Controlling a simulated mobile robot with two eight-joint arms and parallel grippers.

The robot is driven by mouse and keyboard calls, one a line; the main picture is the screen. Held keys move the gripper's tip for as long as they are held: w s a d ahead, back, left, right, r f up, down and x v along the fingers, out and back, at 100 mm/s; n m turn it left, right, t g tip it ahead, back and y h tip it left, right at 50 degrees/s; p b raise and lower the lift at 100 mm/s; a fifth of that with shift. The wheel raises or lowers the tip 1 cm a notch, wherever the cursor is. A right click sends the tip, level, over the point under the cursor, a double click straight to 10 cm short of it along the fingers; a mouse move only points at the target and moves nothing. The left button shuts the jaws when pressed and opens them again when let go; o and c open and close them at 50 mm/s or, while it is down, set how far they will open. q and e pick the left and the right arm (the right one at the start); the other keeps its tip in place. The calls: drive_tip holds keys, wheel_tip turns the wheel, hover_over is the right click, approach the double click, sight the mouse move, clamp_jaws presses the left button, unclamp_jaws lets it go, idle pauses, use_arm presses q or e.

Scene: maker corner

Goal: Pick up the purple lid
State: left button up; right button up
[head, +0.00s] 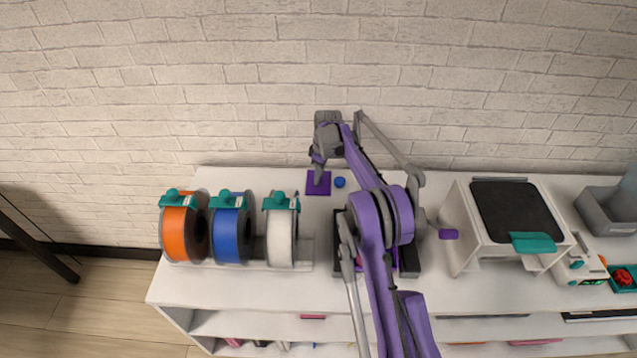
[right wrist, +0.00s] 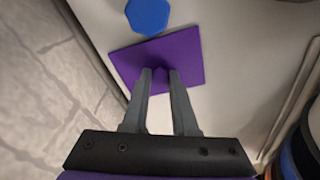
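The purple lid (head: 318,185) is a flat square plate near the back edge of the white table, left of my right arm. In the right wrist view the lid (right wrist: 190,52) has a small raised knob near its middle. My right gripper (right wrist: 160,72) is over the lid with one finger on each side of the knob. The fingers are close together and the knob fills the gap between their tips. The lid looks flat and level; whether it touches the table is unclear. In the head view the right gripper (head: 317,178) reaches down onto the lid. My left gripper is not in view.
A small blue piece (head: 340,182) lies right beside the lid. Orange (head: 174,235), blue (head: 227,236) and white (head: 280,240) spools stand to the left. A white box machine (head: 463,235) stands to the right. A brick wall rises close behind the table.

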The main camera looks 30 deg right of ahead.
clamp_jaws()
